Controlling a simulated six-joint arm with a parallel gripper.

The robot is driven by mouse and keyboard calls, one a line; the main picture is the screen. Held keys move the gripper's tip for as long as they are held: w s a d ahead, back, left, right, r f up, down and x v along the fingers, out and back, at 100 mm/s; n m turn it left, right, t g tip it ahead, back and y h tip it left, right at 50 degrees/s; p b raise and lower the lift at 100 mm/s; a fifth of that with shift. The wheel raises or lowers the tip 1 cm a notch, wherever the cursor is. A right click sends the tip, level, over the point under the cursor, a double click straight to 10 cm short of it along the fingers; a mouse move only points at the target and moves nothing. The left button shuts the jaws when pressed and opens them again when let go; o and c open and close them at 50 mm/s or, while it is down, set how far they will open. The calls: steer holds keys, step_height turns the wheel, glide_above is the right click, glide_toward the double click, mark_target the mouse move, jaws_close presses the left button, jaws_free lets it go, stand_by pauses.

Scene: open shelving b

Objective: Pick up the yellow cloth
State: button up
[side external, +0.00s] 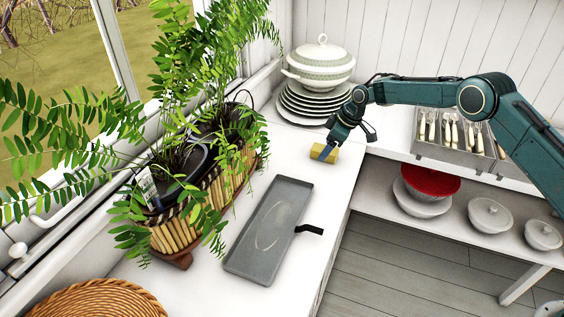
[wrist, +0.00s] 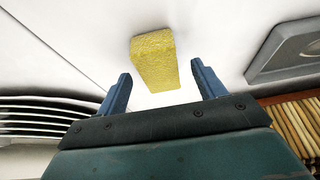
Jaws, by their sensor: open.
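The yellow cloth (side external: 320,152) is a small, thick, block-like piece lying on the white counter, in front of the plate stack. In the wrist view the cloth (wrist: 155,62) is whole and lies ahead of and between the fingers of my gripper (wrist: 163,92). The two blue fingers are wide apart with nothing held between them. A clear gap shows on each side of the cloth.
A stack of plates (side external: 310,104) with a lidded tureen stands behind. A grey tray (side external: 268,228) lies in front, beside planters (side external: 200,205) with leafy plants. A cutlery tray (side external: 455,150) is on the right, above a shelf of bowls. Bare counter surrounds the cloth.

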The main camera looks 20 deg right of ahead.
steer(key=shift+w+a+f, duration=0.2)
steer(key=shift+f, duration=0.35)
steer(key=c, duration=1.1)
steer(key=shift+o, duration=0.2)
steer(key=shift+r, duration=0.2)
step_height(320, 180, up, 20)
steer(key=shift+f, duration=0.2)
